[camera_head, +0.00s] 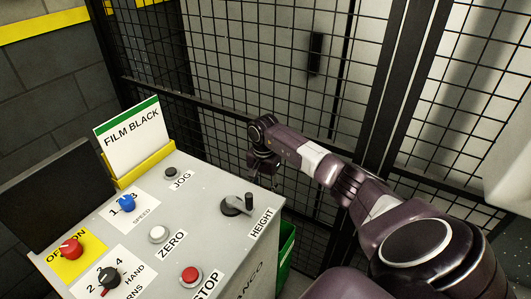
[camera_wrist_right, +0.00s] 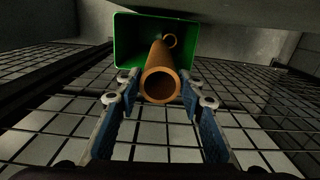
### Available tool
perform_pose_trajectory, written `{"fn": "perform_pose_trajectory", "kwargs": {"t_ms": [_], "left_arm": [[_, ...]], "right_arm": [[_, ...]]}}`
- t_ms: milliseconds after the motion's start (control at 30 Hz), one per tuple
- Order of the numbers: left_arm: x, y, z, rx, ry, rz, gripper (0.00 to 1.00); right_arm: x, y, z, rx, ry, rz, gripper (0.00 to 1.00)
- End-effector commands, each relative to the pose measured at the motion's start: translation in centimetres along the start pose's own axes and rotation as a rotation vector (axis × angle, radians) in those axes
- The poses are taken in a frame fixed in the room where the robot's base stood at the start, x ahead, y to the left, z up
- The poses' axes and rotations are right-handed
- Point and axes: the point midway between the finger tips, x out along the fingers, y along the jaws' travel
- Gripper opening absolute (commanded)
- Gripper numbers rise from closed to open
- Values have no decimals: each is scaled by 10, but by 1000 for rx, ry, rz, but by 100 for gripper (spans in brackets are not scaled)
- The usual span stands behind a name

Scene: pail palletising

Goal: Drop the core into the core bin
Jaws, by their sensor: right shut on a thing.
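The core, a brown-orange hollow tube (camera_wrist_right: 159,60), is held between the two fingers of my right gripper (camera_wrist_right: 158,100) in the right wrist view. Its near open end faces the camera and its far part points into the green core bin (camera_wrist_right: 127,42). In the head view my right gripper (camera_head: 262,165) hangs behind the control panel, and the core is not visible there. Part of the green bin (camera_head: 287,248) shows low beside the panel. My left gripper is not in view.
The grey control panel (camera_head: 200,215) with knobs and buttons stands at front left, its HEIGHT lever (camera_head: 236,206) near my right arm. A FILM BLACK sign (camera_head: 130,130) and black mesh fence (camera_head: 270,70) stand behind.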

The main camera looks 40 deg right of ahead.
Motion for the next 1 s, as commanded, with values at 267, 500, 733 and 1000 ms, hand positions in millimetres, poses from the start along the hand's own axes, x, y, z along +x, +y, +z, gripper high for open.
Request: {"fn": "perform_pose_trajectory", "kwargs": {"t_ms": [267,500,733,1000], "left_arm": [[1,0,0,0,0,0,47],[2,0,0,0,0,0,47],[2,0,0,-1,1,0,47],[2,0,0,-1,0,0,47]], "right_arm": [[3,0,0,0,0,0,10],[3,0,0,0,0,0,56],[2,0,0,0,0,0,56],[-30,0,-1,-1,3,-2,56]]}}
